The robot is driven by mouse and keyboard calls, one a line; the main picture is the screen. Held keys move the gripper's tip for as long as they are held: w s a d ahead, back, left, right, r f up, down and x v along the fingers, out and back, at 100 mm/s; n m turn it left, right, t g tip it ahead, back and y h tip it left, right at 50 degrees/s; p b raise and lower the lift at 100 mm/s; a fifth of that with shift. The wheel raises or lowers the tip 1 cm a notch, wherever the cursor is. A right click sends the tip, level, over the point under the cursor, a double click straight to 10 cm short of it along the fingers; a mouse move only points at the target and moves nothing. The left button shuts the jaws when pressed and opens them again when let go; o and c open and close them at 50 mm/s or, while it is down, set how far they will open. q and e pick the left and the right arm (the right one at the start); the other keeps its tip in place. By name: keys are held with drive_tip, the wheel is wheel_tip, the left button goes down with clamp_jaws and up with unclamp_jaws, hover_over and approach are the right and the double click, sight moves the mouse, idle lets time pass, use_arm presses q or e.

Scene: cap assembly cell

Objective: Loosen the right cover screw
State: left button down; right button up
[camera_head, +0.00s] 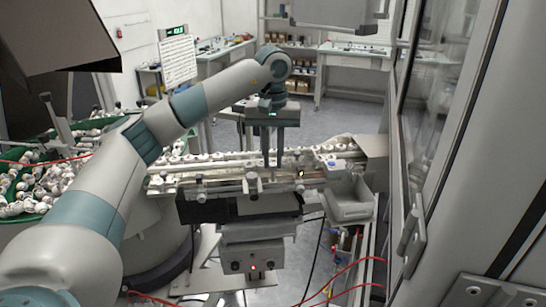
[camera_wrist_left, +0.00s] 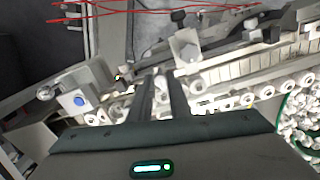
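The feeder rail assembly (camera_head: 235,177) stands in the middle of the head view, with several small knob-like screws along its front. The rightmost of these, apparently the right cover screw (camera_head: 300,187), sits near the rail's right end and is small and hard to make out. My left gripper (camera_head: 272,163) points down over the rail, left of and behind that screw. Whether the fingertips touch the rail cannot be told. My right gripper is not in view.
White caps line the rail, and a green-edged bin (camera_head: 22,185) of caps stands at the left. Red cables run below. A glass-fronted wall (camera_head: 445,110) bounds the right.

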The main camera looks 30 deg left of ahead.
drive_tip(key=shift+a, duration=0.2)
use_arm(q)
drive_tip(key=shift+n, duration=0.3)
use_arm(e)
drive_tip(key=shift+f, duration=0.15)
use_arm(q)
drive_tip(key=n+b, duration=0.2)
drive_tip(key=n, duration=0.2)
drive_tip(key=shift+n, duration=0.4)
drive_tip(key=n+b, duration=0.1)
drive_tip(key=n, duration=0.2)
drive_tip(key=shift+n, duration=0.3)
drive_tip(key=n, duration=0.3)
drive_tip(key=shift+w+n, duration=0.1)
drive_tip(key=shift+n, duration=0.2)
drive_tip(key=n, duration=0.3)
drive_tip(key=shift+n+b, duration=0.3)
drive_tip(key=shift+n, duration=0.1)
drive_tip(key=n, duration=0.4)
drive_tip(key=shift+n, duration=2.2)
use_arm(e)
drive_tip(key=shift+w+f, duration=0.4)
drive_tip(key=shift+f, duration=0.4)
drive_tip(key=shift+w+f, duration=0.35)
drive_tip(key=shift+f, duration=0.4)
use_arm(q)
drive_tip(key=shift+r, duration=0.1)
